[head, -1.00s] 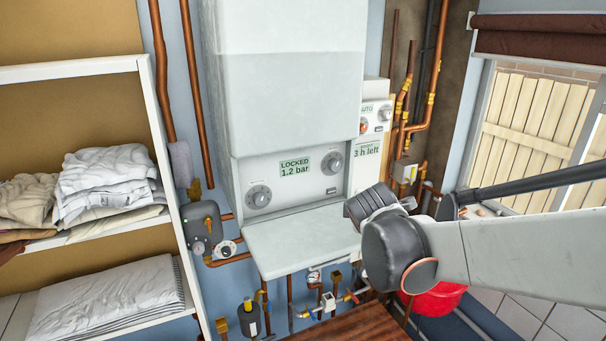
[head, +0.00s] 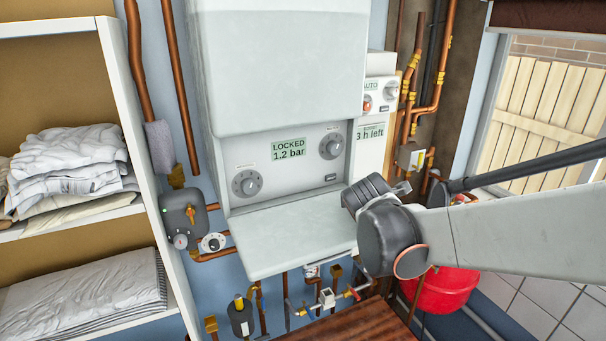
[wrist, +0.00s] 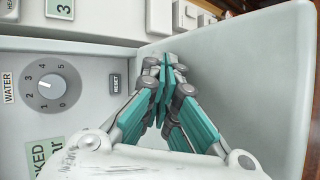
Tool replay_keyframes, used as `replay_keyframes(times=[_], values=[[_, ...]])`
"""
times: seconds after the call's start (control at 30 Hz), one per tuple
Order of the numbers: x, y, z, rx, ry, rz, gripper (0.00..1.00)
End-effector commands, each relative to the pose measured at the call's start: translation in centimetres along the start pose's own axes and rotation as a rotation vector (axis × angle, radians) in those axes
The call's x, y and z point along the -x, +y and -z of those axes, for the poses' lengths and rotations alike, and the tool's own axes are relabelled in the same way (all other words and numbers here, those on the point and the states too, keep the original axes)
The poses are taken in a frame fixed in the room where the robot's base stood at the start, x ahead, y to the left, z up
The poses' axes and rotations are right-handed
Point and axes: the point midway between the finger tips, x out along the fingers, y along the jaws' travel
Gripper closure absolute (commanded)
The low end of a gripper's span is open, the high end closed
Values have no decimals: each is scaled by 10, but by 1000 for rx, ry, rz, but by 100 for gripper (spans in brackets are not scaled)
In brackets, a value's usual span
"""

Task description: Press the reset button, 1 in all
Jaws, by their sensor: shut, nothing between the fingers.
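The reset button (wrist: 116,83) is a small dark-framed button labelled RESET on the boiler's white front panel. In the head view it is a small dark rectangle (head: 331,178) below the right knob. The panel's display (head: 288,149) reads LOCKED, 1.2 bar. My gripper (wrist: 170,66) has teal-padded fingers, closed together and empty. In the wrist view the fingertips are to the right of the button, in front of the pale flap and apart from the button. In the head view my dark wrist (head: 388,236) is right of the flap, and the fingers are hidden.
The open flap (head: 290,240) juts out below the panel. The water knob (wrist: 45,87) is beside the button. A control box (head: 380,97) and copper pipes stand to the right. Shelves with linen (head: 78,165) stand left. A red bucket (head: 440,290) is below my arm.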

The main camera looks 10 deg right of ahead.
Motion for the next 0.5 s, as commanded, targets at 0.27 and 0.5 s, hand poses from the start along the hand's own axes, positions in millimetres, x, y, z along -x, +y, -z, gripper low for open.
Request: replay_keyframes(times=[0.27,0.5], values=[[-3,2,2,0,0,0,100],[-21,15,15,1,0,0,100]])
